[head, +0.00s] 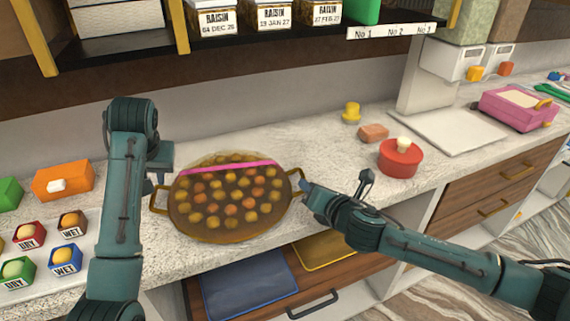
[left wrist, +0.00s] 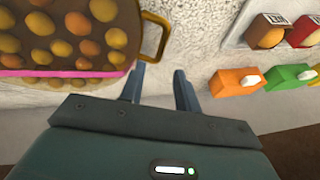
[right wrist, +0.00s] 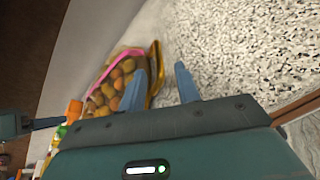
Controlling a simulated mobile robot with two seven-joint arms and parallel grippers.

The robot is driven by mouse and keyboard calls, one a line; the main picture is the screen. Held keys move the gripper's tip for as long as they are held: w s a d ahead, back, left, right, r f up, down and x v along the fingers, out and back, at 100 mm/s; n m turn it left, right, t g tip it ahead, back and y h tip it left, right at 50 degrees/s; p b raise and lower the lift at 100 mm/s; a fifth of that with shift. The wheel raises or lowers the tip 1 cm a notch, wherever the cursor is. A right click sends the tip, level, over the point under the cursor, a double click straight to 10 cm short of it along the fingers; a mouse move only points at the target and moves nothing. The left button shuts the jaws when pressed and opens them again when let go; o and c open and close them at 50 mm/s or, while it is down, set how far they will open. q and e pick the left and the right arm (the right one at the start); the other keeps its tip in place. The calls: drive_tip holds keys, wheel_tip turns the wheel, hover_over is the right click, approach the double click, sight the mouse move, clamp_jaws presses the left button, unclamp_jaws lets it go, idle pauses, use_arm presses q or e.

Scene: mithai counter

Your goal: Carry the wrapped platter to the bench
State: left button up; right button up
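The wrapped platter (head: 213,226), a round brown two-handled dish of yellow and orange sweets with a pink band, sits flat on the counter. In the left wrist view, my left gripper (left wrist: 159,72) is open and empty, with the platter's gold handle (left wrist: 163,42) just beyond its fingertips. In the head view, this gripper (head: 161,165) is partly hidden by its own arm. My right gripper (right wrist: 160,72) is open, with the other gold handle (right wrist: 157,72) near its left finger; contact is unclear. It is beside the platter's right handle in the head view (head: 306,190).
A red lidded pot (head: 400,160), an orange block (head: 374,133) and a yellow knob-like item (head: 351,112) stand to the right. An orange box (head: 63,181) and several small labelled boxes are at the left. A shelf (head: 130,42) overhangs the back. Which surface is the bench is unclear.

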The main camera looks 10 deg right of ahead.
drive_tip(key=shift+r+v, duration=0.15)
drive_tip(key=shift+v, duration=0.5)
drive_tip(key=shift+r+v, duration=0.15)
drive_tip(key=shift+v, duration=0.5)
drive_tip(key=shift+w, duration=0.15)
use_arm(q)
drive_tip(key=o, duration=0.8)
use_arm(e)
wheel_tip(320, 180, up, 4)
drive_tip(key=p, duration=0.4)
use_arm(q)
drive_tip(key=shift+w+a+r+p+v, duration=0.15)
drive_tip(key=shift+p+v, duration=0.3)
drive_tip(key=shift+v, duration=1.05)
drive_tip(key=shift+w+p+v, duration=0.15)
drive_tip(key=shift+p+v, duration=0.25)
drive_tip(key=shift+v, duration=1.05)
drive_tip(key=shift+w+a+r+p+v, duration=0.1)
drive_tip(key=shift+p+v, duration=0.35)
drive_tip(key=shift+v, duration=1.05)
use_arm(e)
drive_tip(key=shift+r, duration=1.3)
